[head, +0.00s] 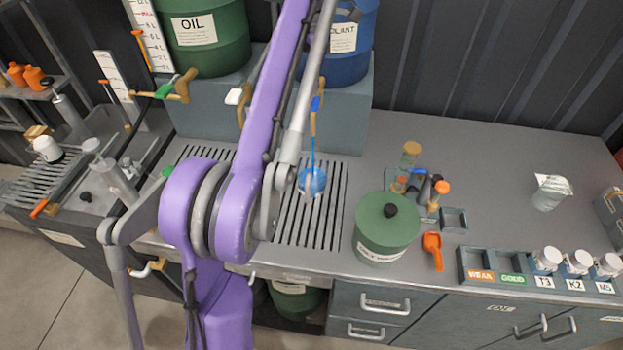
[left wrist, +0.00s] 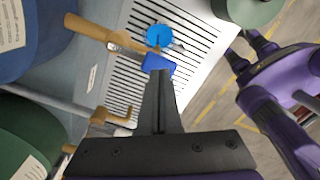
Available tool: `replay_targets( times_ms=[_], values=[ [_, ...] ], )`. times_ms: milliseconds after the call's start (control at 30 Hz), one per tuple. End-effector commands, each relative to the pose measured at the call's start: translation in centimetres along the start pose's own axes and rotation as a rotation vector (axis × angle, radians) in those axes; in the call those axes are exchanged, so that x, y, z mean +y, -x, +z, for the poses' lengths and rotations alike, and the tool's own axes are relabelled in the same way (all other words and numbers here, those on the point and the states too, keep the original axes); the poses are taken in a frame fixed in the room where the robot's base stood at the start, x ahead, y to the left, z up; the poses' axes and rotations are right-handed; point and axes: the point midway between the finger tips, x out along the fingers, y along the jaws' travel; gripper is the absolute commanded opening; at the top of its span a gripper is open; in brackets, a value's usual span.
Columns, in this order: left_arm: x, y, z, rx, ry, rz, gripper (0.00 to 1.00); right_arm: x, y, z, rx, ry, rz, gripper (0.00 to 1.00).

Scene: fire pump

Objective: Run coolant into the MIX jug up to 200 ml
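The blue coolant barrel (head: 345,50) stands on the grey stand, partly hidden by my arm. Its tap carries a blue lever (head: 315,103), also in the left wrist view (left wrist: 158,62). A thin blue stream runs down from the tap to a vessel with blue liquid (head: 312,182) on the slotted grate. From above, the liquid is a bright blue disc (left wrist: 158,36). I cannot read a MIX label or its level. My left gripper (left wrist: 161,76) has its fingers together, tips at the lever; contact is unclear. It does not show in the head view. My right gripper is out of view.
A clear labelled jug (head: 550,194) stands at the right of the counter. A green lidded canister (head: 387,228), an orange scoop (head: 432,249) and a sample rack (head: 505,271) are nearer. The green oil barrel (head: 207,35) is left of the coolant. The counter's back middle is clear.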

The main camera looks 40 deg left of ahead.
Motion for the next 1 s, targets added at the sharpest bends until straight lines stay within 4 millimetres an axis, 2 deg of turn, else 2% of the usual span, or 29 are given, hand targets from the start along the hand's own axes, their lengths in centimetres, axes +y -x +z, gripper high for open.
replay_targets(
  times_ms=[133, 533, 1000],
  values=[
    [0.0, 1.5, 0.0, 0.000, 0.000, 0.000, 0.00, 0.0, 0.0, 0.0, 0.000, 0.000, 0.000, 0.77],
    [-0.2, 2.0, -0.2, 0.000, 0.000, 0.000, 0.00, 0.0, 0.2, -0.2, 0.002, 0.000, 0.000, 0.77],
    [-2.5, 5.5, -1.4, -0.001, 0.000, 0.000, 0.00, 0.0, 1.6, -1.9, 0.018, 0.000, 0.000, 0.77]
  ],
)
